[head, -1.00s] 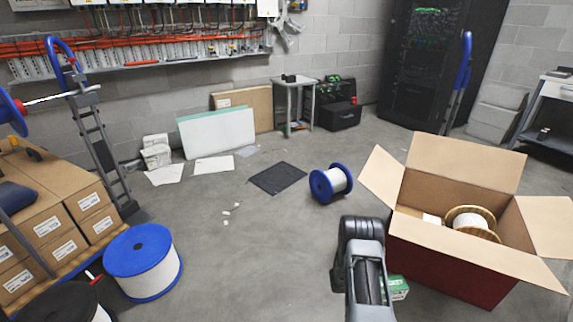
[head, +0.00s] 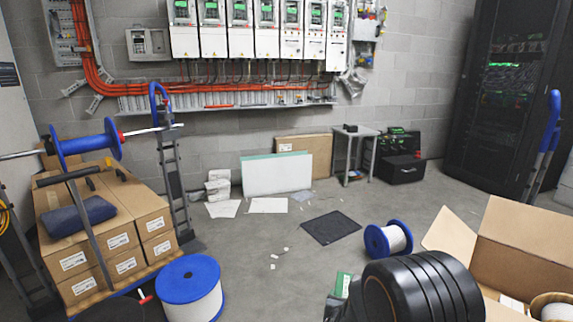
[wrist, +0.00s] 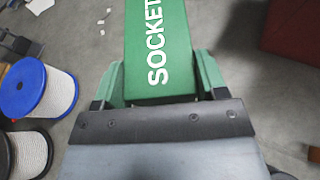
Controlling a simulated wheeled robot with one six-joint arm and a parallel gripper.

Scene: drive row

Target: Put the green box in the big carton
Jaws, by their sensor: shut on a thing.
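The green box (wrist: 158,50), marked "SOCKET", is between the fingers of my gripper (wrist: 160,80) in the wrist view, and the gripper is shut on it. In the head view a small part of the green box (head: 343,285) shows beside my dark arm, which hides most of the gripper. The big carton (head: 520,240) stands open at the lower right of the head view, with flaps spread and a wooden spool (head: 553,306) inside. Its lower part is cut off or hidden by my arm. The box is to the left of the carton, apart from it.
A blue-and-white cable reel (head: 388,240) lies on the floor behind my arm. Another reel (head: 190,290) stands at lower left, near stacked cartons (head: 105,225). A dark mat (head: 330,228) lies flat mid-floor. The floor between the left reel and the mat is mostly clear.

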